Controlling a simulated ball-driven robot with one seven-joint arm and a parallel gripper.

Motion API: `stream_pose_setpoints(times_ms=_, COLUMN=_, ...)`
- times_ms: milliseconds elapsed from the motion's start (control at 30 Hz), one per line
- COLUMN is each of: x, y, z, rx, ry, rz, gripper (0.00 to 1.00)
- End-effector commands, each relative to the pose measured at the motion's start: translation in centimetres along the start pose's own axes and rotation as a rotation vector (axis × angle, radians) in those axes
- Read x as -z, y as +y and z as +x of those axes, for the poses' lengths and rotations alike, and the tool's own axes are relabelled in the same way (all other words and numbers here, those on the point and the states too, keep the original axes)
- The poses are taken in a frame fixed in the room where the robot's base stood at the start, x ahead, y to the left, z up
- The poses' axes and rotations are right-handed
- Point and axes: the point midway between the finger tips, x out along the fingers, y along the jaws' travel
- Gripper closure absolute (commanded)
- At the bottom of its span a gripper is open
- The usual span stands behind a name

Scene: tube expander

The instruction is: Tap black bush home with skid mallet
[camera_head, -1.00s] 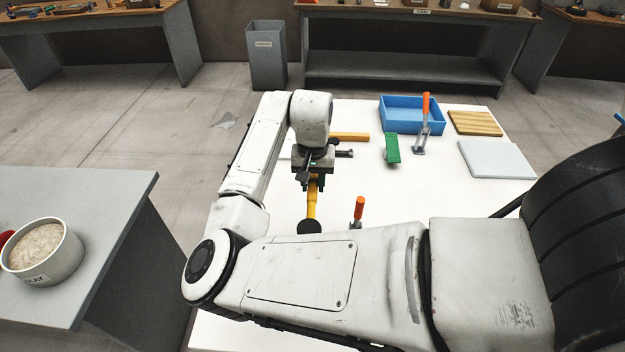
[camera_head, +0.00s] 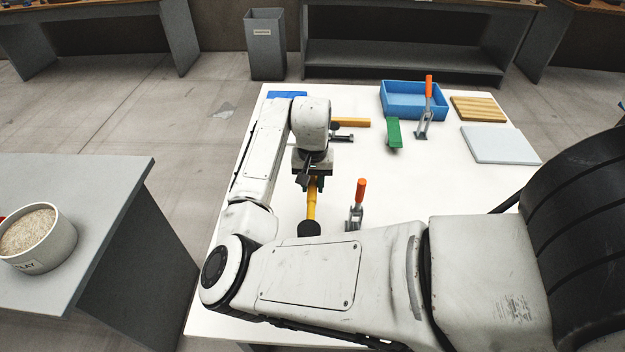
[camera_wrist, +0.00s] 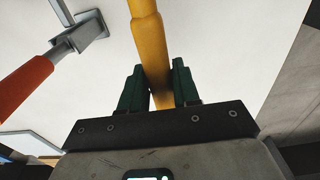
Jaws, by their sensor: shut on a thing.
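A mallet with a yellow handle (camera_head: 311,203) and a dark head (camera_head: 309,229) is in my gripper (camera_head: 314,182) over the white table. In the wrist view the gripper's green fingers (camera_wrist: 158,88) are shut on the yellow handle (camera_wrist: 149,40). The mallet head is outside the wrist view and partly hidden by my arm in the head view. I cannot make out the black bush; my arm covers part of the table.
Toggle clamps with orange handles stand near the mallet (camera_head: 356,205) and farther back (camera_head: 425,108). A blue tray (camera_head: 413,112), green block (camera_head: 394,133), slatted wooden block (camera_head: 478,108) and pale grey plate (camera_head: 500,157) lie at the back right. A bin (camera_head: 266,45) stands beyond.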

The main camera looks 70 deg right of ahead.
Motion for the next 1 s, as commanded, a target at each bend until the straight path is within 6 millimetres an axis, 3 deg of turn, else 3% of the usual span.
stream_pose_setpoints(times_ms=167, x=0.0, y=0.0, z=-0.3, rx=0.0, ry=0.0, rz=0.0, gripper=1.0)
stream_pose_setpoints(times_ms=600, x=0.2, y=0.0, z=-5.1, rx=-0.001, ry=0.0, rz=0.0, gripper=1.0)
stream_pose_setpoints(times_ms=967, x=0.1, y=0.0, z=-4.9, rx=0.0, ry=-0.001, rz=0.0, gripper=1.0)
stream_pose_setpoints(times_ms=1000, x=0.0, y=0.1, z=-3.5, rx=-0.004, ry=-0.004, rz=-0.004, gripper=1.0)
